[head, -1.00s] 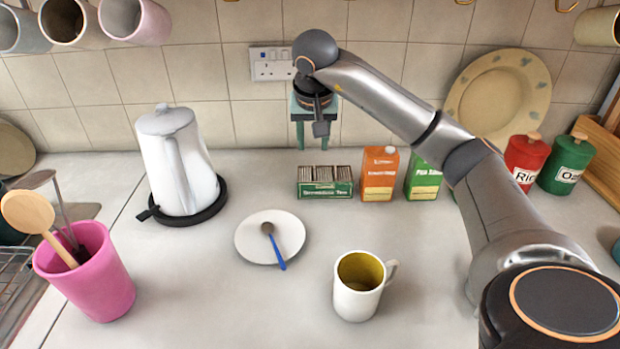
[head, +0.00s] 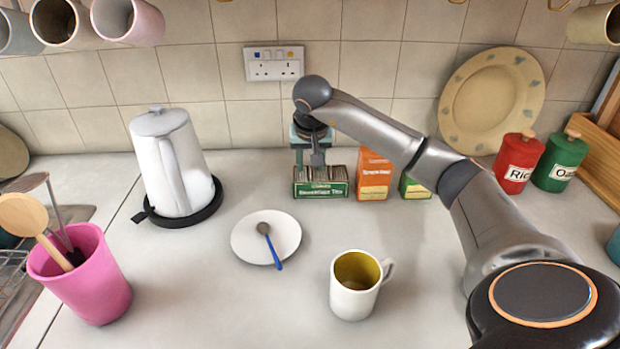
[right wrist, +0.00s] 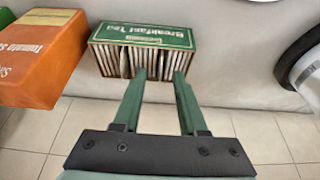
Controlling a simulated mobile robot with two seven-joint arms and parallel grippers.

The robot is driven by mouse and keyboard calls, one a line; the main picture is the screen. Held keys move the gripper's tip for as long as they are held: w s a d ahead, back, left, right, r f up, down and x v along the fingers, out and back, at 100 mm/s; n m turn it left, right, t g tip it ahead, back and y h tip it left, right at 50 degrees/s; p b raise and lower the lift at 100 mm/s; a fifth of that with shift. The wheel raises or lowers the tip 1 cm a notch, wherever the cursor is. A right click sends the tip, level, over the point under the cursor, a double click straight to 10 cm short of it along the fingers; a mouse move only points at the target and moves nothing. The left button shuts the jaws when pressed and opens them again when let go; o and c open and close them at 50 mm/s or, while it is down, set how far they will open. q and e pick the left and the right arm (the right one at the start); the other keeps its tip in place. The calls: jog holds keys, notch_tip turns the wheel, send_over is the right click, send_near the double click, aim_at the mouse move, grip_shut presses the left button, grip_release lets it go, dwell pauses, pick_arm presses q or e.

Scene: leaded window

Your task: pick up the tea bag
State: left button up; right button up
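The tea bags (right wrist: 151,60) stand on edge in a row in an open green box marked Breakfast Tea (head: 321,190), against the back of the counter. The box also shows in the right wrist view (right wrist: 145,35). My right gripper (right wrist: 160,77) is open, its two green fingers pointing at the row, with tips at or just above the bags. Some bags show between the fingertips, but I cannot tell whether the fingers touch any. In the head view the right gripper (head: 308,162) hangs over the box and hides part of its contents. My left gripper is not in view.
An orange soup carton (head: 375,176) and a green carton (head: 415,188) stand just right of the box. A white kettle (head: 174,165) is to its left. A saucer with a spoon (head: 266,238) and a mug (head: 356,287) stand in front. Mugs hang above left.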

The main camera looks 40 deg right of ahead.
grip_shut()
dwell(1.2)
